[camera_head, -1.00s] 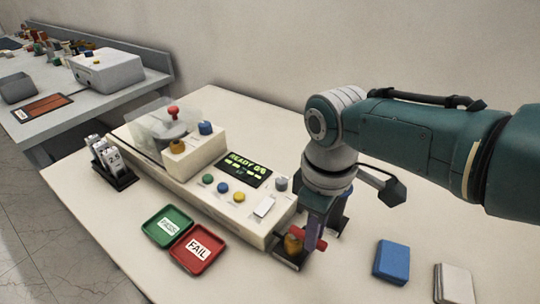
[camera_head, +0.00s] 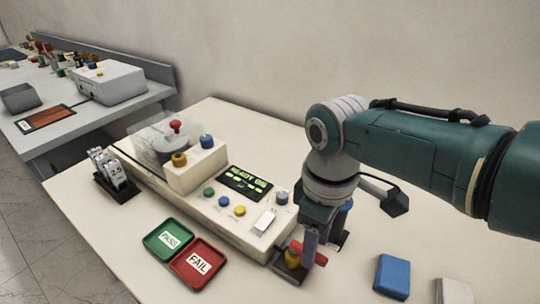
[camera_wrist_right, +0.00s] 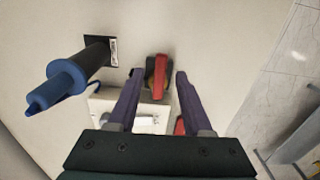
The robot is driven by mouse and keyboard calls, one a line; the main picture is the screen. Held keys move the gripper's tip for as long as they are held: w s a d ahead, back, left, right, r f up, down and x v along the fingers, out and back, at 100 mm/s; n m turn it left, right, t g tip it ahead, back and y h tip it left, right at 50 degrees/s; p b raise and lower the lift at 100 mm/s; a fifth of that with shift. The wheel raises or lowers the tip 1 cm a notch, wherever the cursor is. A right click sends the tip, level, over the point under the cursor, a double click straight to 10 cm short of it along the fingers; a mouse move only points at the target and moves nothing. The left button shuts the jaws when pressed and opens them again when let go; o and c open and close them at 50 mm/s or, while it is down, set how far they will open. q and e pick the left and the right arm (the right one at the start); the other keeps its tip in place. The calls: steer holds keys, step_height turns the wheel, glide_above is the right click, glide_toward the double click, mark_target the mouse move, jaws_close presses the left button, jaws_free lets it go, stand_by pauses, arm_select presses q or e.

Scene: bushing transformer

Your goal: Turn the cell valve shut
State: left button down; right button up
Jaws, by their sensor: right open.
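The cell valve, a brass body (camera_head: 293,257) with a red handle (camera_head: 320,258), stands at the near right end of the cream test unit. My right gripper (camera_head: 311,248) points down over the valve, its purple fingers close to the red handle. In the right wrist view the valve (camera_wrist_right: 149,77) lies between the tips of the open right gripper (camera_wrist_right: 159,78), with a gap visible on the right. Whether either finger touches it I cannot tell. My left gripper is not in view.
The unit's panel (camera_head: 245,183) reads READY. A green PASS tray (camera_head: 167,240) and red FAIL tray (camera_head: 198,263) lie left of the valve. A blue-handled tool (camera_wrist_right: 62,85) stands in a black holder close beside the gripper. A blue block (camera_head: 391,277) lies to the right.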

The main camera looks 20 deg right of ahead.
step_height(320, 180, up, 9)
steer(key=p, duration=0.2)
steer(key=shift+f+p, duration=0.15)
steer(key=shift+p, duration=0.15)
steer(key=s+a+m+t+y, duration=0.1)
steer(key=s+m+t, duration=0.15)
steer(key=s, duration=1.05)
steer(key=s+d+r+m+t, duration=0.1)
steer(key=s+d+r+m, duration=0.2)
steer(key=s+r, duration=0.3)
step_height(320, 180, up, 26)
steer(key=p, duration=2.7)
steer(key=shift+s+r+h+p, duration=0.2)
steer(key=shift+s+h+p, duration=0.05)
steer(key=shift+h+p, duration=0.15)
